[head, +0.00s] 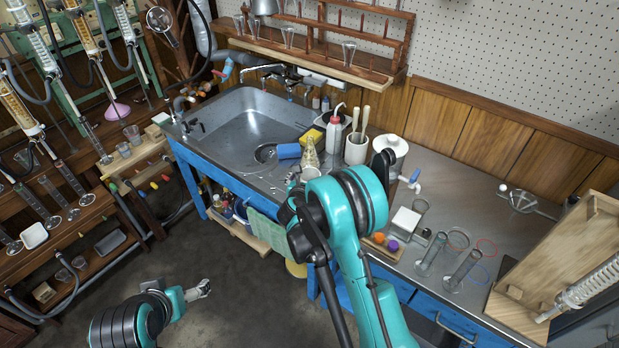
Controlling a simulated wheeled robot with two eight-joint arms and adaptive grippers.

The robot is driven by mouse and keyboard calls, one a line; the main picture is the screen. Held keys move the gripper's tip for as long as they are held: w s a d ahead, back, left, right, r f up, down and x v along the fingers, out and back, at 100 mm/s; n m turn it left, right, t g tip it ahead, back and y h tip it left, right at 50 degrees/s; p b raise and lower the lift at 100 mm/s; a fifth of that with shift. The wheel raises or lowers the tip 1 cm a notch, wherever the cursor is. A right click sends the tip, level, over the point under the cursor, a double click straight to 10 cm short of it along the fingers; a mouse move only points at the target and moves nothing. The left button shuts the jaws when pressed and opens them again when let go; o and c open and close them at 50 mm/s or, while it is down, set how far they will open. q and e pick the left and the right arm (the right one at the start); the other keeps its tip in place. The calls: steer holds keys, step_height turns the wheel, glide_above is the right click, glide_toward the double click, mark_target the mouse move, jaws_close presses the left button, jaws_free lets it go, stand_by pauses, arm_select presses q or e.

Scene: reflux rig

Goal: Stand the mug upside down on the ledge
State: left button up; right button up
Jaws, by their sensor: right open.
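A pale, rounded rim (310,174), which may be the mug, shows at the sink's right front, just behind my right wrist. Most of it is hidden, so I cannot tell which way up it is. My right gripper (297,197) is over the counter's front edge beside it. It is open, and my own wrist hides much of it. A wooden ledge (330,70) runs along the back wall above the sink, with a peg rack and several glasses. My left gripper (200,289) is low over the floor, far from the counter; its jaw gap is unclear.
The sink (228,128) lies left of the pale rim. A blue cloth (289,151), a yellow sponge (314,134), a wash bottle (333,133) and a white utensil pot (356,150) crowd behind it. Glass cylinders (462,270) stand at right. The counter's back right is fairly clear.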

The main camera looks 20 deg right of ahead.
steer(key=p+v, duration=0.4)
steer(key=v, duration=0.8)
step_height(320, 180, up, 16)
steer(key=w+a+n+t+y, duration=0.1)
steer(key=w+n+t+y, duration=0.1)
steer(key=n+t, duration=0.45)
steer(key=s+a+r+n+y, duration=0.25)
steer(key=r+n+y, duration=0.2)
steer(key=n, duration=0.35)
steer(key=s+a+r+n+y, duration=0.25)
steer(key=r+n, duration=0.25)
steer(key=n, duration=0.4)
steer(key=s+d+f+n+g+h, duration=0.1)
steer(key=s+d+f+n+g, duration=0.1)
steer(key=s+f+n+g, duration=0.2)
steer(key=s+d+f+n+g+h, duration=0.1)
steer(key=s+d+f+n+g, duration=0.2)
steer(key=s+f+n, duration=0.2)
steer(key=s+d+f+n+g, duration=0.3)
steer(key=s+n, duration=0.6)
steer(key=s, duration=0.6)
steer(key=shift+f+g+h, duration=0.4)
steer(key=shift+f+g, duration=0.3)
steer(key=shift+g, duration=0.15)
steer(key=shift+d, duration=0.1)
